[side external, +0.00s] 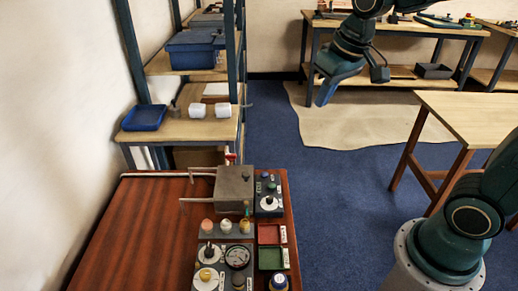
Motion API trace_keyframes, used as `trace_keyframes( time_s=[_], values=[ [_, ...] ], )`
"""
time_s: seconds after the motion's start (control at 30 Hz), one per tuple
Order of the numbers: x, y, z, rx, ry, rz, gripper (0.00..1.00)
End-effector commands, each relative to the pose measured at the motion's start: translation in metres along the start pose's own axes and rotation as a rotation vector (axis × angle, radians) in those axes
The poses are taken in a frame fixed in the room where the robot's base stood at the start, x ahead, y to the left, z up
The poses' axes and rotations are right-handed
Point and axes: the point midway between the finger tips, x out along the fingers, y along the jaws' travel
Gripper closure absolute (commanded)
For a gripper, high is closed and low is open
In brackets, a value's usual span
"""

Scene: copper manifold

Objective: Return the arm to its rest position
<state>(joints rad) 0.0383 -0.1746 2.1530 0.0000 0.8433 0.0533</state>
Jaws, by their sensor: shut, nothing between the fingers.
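My gripper (325,95) hangs at the upper middle, above the beige mat and well clear of the tables. Its fingers point down and are shut, with nothing seen between them. My arm rises out of the top of the picture, so its upper part is hidden.
A red-brown table (135,225) at the lower left holds a grey box (234,187) with pipes, a gauge (238,256), knob panels and red and green trays. Shelves with blue bins (190,52) stand behind it. A wooden table (470,110) stands at right. Blue floor (330,190) between is clear.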

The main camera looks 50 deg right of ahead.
Motion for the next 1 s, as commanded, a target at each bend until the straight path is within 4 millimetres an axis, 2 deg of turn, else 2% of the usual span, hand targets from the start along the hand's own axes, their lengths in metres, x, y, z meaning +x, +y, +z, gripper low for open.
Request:
trace_keyframes(
  time_s=[0.1,0.3,0.6,0.8,1.0],
  values=[
    [-0.017,-0.001,0.022,-0.015,0.031,-0.004,1.0],
    [-0.036,-0.001,0.059,-0.039,0.077,-0.009,1.0],
    [-0.051,0.0,0.113,-0.072,0.141,-0.016,1.0],
    [-0.052,0.0,0.134,-0.085,0.166,-0.019,1.0],
    [-0.052,0.001,0.14,-0.089,0.171,-0.02,1.0]
  ],
)
